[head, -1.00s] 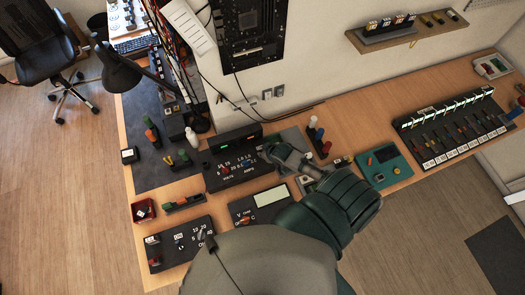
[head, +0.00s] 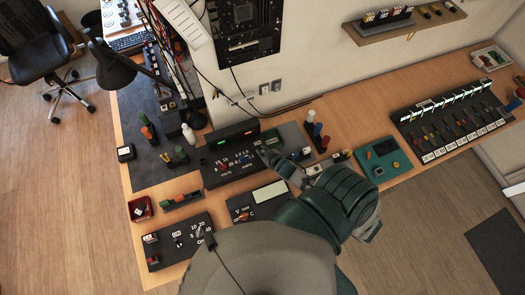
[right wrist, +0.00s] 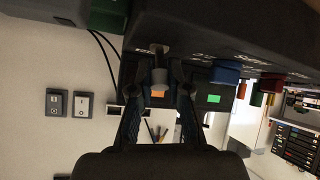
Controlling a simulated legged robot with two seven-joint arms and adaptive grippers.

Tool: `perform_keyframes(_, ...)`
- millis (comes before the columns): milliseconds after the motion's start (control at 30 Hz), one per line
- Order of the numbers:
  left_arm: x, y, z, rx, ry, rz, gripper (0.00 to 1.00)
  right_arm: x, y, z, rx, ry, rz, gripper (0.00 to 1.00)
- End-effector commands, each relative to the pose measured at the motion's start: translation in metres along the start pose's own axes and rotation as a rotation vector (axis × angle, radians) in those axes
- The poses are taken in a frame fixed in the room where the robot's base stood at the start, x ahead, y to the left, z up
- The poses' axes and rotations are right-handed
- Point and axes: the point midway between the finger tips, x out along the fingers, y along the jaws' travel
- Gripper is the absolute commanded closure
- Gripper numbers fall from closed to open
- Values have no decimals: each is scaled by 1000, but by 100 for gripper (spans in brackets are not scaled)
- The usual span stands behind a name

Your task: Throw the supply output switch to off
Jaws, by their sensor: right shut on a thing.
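The power supply (head: 222,173) is a dark box with a sloped front marked VOLTS and AMPS and a lit green display. My right gripper (head: 268,153) is at the right end of its front. In the right wrist view, the fingers of my right gripper (right wrist: 157,78) are shut on the grey lever of the output switch (right wrist: 158,52). An orange patch (right wrist: 157,93) shows between the fingers and a green patch (right wrist: 213,99) to their right. The fingers hide part of the lever, so I cannot tell its setting. My left gripper is not in view.
A meter (head: 257,205) and a knob panel (head: 180,241) lie in front of the supply. A white bottle (head: 190,136) stands behind left.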

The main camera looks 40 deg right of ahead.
Motion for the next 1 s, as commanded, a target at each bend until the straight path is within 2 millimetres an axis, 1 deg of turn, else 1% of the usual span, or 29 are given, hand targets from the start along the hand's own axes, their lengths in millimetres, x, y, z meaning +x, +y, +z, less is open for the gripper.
perform_keyframes(33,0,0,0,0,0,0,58,0,-1,6,1,-15,-2,100)
perform_keyframes(167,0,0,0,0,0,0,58,0,-2,7,1,-16,-2,100)
perform_keyframes(200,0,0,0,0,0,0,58,0,-2,7,2,-16,-2,74)
perform_keyframes(267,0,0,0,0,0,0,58,0,-2,6,2,-14,-2,59)
perform_keyframes(300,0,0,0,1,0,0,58,0,-1,5,1,-13,-2,58)
perform_keyframes(567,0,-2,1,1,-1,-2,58,-1,-1,3,1,-7,-1,58)
perform_keyframes(667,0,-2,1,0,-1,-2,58,-7,0,3,1,-7,-1,58)
perform_keyframes(767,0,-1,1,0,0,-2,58,-22,-1,4,1,-8,-2,58)
perform_keyframes(1000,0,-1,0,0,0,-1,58,-77,-1,4,2,-10,-2,58)
